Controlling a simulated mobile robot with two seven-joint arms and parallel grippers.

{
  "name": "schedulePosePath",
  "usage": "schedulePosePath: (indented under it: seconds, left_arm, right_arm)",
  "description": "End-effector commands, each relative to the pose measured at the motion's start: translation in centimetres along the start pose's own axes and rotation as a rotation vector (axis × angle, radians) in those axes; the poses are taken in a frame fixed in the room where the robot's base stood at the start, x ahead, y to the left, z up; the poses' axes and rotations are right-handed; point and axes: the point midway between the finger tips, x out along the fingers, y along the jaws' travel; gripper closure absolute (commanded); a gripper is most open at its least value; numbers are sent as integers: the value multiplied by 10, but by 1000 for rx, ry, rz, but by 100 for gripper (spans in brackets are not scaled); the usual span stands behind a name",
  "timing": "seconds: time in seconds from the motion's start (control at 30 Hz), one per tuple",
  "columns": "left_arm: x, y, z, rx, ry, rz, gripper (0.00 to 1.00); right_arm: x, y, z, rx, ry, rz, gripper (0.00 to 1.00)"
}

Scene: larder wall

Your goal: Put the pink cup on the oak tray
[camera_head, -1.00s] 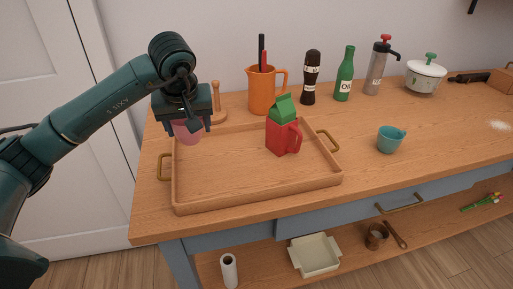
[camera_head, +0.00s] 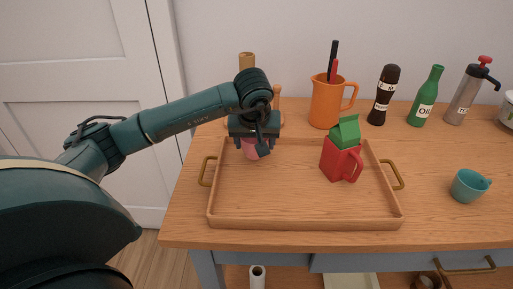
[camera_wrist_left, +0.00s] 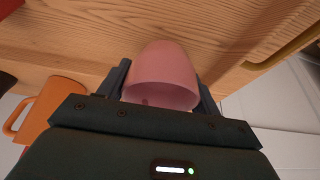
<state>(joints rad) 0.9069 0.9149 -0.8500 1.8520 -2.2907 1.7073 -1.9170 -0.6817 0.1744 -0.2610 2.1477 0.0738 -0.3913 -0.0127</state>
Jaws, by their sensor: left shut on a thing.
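The pink cup (camera_head: 257,148) hangs below my left gripper (camera_head: 254,140), over the back left part of the oak tray (camera_head: 300,222). My left gripper is shut on the cup. In the left wrist view the pink cup (camera_wrist_left: 165,72) sits between the two fingers, its open rim toward the camera. The gripper hides the cup's upper part in the head view. I cannot tell whether the cup touches the tray. My right gripper is not in view.
An orange jug (camera_head: 325,105) stands behind the tray. A teal cup (camera_head: 468,186) is on the counter at right. The tray's front and middle are clear.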

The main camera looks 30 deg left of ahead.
Motion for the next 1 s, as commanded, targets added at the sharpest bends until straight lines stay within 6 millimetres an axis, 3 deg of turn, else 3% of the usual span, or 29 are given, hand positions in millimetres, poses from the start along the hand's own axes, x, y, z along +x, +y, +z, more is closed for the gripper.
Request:
schedulePosePath:
  seconds: [0.13,0.5,0.53,0.77,1.0]
  left_arm:
    - [19,0,8,0,-2,0,61]
    - [25,0,10,0,0,0,61]
    - [23,0,10,0,0,0,34]
    - [23,0,10,0,-1,0,15]
    - [22,0,9,0,-1,0,14]
  right_arm:
    - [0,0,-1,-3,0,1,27]
    - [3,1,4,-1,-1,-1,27]
    - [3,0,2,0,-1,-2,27]
    - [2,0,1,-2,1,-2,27]
    - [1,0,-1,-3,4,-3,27]
